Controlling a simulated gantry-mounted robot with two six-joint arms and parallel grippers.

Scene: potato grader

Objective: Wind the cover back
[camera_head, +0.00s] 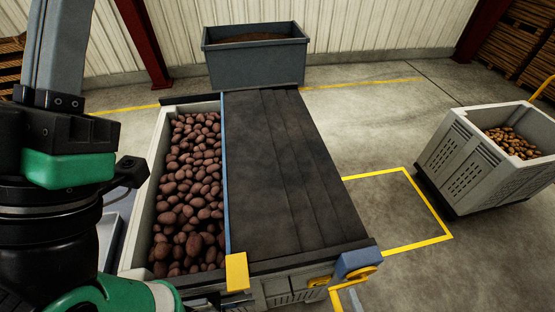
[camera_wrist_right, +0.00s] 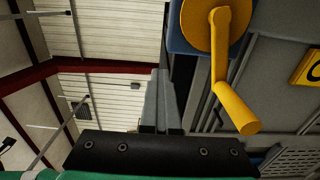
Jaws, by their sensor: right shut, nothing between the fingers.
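The dark cover (camera_head: 285,165) lies over the right part of a long potato box (camera_head: 140,222). Its blue edge bar (camera_head: 226,190) runs lengthwise, with a yellow block (camera_head: 237,271) at the near end. Red-brown potatoes (camera_head: 190,190) show uncovered left of the bar. A yellow crank (camera_head: 362,271) sits on a blue mount (camera_head: 354,261) at the near right corner. In the right wrist view, the crank handle (camera_wrist_right: 236,108) hangs right of my right gripper (camera_wrist_right: 161,74). That gripper is shut and empty, apart from the handle in the picture. My left gripper is not seen.
A grey bin (camera_head: 255,62) stands behind the box. A pale slatted crate of potatoes (camera_head: 480,165) stands at the right. Yellow floor lines (camera_head: 425,205) mark clear concrete between. My arm fills the left side of the head view.

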